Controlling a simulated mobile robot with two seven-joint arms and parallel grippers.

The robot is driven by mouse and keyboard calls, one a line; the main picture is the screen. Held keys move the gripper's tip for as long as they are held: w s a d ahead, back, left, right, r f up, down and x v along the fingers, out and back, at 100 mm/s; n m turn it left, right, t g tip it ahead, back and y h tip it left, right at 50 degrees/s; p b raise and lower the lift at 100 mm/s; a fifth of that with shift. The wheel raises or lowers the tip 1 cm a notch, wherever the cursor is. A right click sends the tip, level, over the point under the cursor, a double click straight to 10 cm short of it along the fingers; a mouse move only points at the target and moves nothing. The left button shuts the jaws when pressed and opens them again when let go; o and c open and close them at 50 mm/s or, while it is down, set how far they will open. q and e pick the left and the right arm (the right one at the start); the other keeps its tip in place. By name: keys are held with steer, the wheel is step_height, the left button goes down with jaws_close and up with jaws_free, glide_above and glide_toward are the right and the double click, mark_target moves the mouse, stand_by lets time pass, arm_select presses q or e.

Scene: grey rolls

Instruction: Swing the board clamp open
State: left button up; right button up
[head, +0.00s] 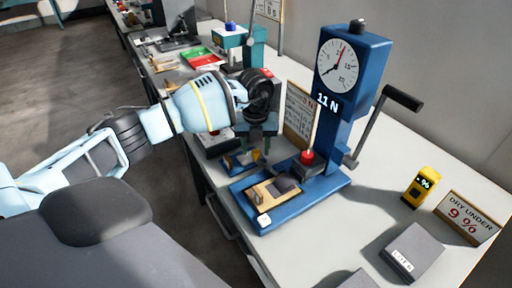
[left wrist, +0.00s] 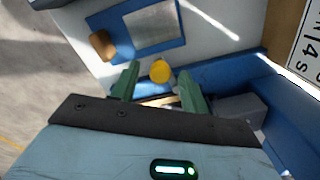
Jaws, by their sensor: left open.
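A blue press stand (head: 345,100) with a round dial and "11 N" on it stands on the bench. In the left wrist view the yellow knob (left wrist: 160,71) shows between the fingertips, with no clear contact. My left gripper (head: 262,150) is open and points down beside the stand's base. My right gripper is not in view.
A small blue plate (left wrist: 150,28) with a grey panel and brown knob lies close by. A red button (head: 307,156) and a crank handle (head: 402,97) are on the stand. A yellow meter (head: 420,187), grey box (head: 412,252) and sign (head: 467,217) stand to the right.

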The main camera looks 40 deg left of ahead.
arm_select(q)
steer(key=shift+f, duration=0.15)
steer(key=shift+c, duration=0.5)
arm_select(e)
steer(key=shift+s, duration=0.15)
